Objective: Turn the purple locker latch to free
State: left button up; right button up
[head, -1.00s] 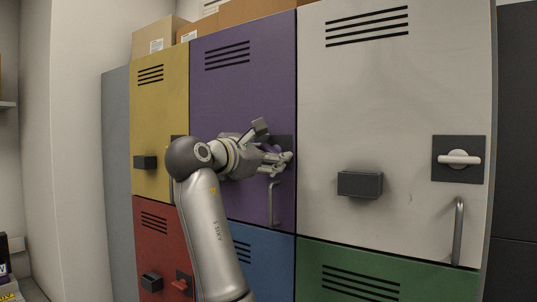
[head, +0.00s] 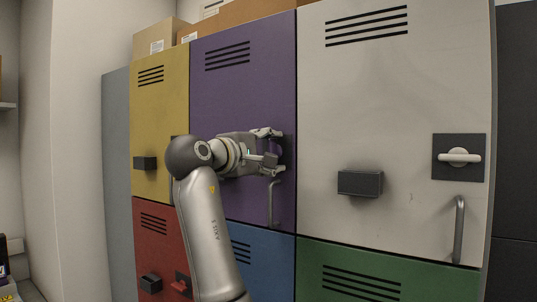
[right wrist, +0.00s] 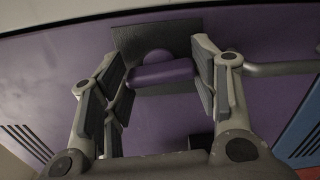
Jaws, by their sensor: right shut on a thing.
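The purple locker door (head: 240,95) is shut in the upper middle of the head view. Its purple latch lever (right wrist: 163,75) sits on a dark square plate (right wrist: 150,36) in the right wrist view. The lever lies roughly parallel to the door's bar handle, so it appears about upright on the door. My right gripper (head: 271,152) is at the latch, one finger above and one below. In the right wrist view its fingers (right wrist: 163,82) are closed against the lever's two ends. The gripper hides most of the latch in the head view. My left gripper is out of view.
The purple door's bar handle (head: 274,205) is just below my gripper. A white locker (head: 400,110) with a dark block (head: 360,183) and a horizontal white latch (head: 458,157) is to the right. Yellow (head: 160,110), red (head: 152,240), blue (head: 262,260) and green (head: 370,270) doors surround it.

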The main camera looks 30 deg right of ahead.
jog(key=shift+m, duration=0.5)
jog(key=o, duration=1)
jog(key=v, duration=1.2)
jog(key=shift+w+f, duration=0.1)
